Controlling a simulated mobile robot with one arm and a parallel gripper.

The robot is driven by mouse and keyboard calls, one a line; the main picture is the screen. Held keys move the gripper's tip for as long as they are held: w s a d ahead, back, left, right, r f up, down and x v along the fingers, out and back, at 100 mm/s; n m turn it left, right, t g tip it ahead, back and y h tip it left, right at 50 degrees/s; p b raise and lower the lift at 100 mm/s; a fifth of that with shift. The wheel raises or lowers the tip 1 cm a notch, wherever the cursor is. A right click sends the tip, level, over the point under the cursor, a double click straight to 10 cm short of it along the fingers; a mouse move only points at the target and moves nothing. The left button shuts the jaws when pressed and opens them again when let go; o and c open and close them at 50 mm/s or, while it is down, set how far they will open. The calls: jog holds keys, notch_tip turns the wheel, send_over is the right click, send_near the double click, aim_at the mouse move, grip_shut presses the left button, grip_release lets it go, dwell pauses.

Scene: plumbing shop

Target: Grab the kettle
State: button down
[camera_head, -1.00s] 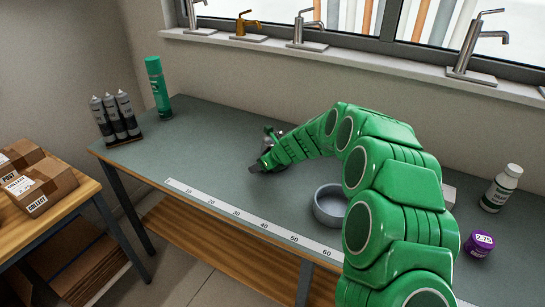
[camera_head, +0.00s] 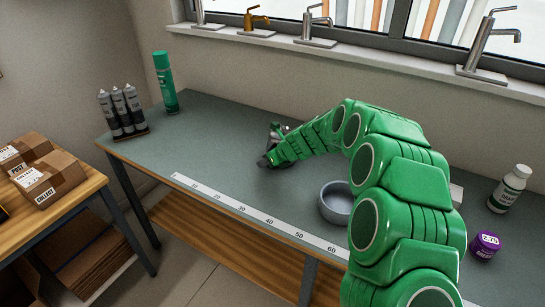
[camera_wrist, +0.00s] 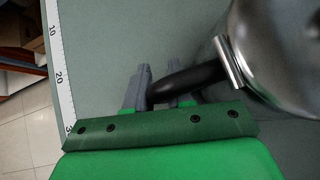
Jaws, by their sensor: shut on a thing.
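The kettle (camera_wrist: 282,50) shows in the wrist view at the upper right, a shiny metal body with a black handle (camera_wrist: 190,80). My gripper (camera_wrist: 160,88) is shut on the black handle, which passes between its two grey fingers. In the head view my gripper (camera_head: 268,160) is low over the workbench, at the far end of my green arm. There the kettle is mostly hidden behind my gripper and arm; a small metallic part (camera_head: 279,130) shows just beyond the gripper.
A grey bowl (camera_head: 336,203) sits beside my arm on the workbench (camera_head: 215,130). A ruler strip (camera_head: 255,215) runs along the front edge. Grey cartridges (camera_head: 122,110) and a green spray can (camera_head: 165,82) stand at left. A white bottle (camera_head: 509,188) and purple tub (camera_head: 484,245) stand at right.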

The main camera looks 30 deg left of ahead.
jog(key=shift+r, duration=0.15)
jog(key=shift+r, duration=1.55)
jog(key=s+d+r, duration=0.9)
jog(key=s, duration=0.1)
jog(key=shift+r, duration=0.35)
jog(key=shift+d, duration=0.15)
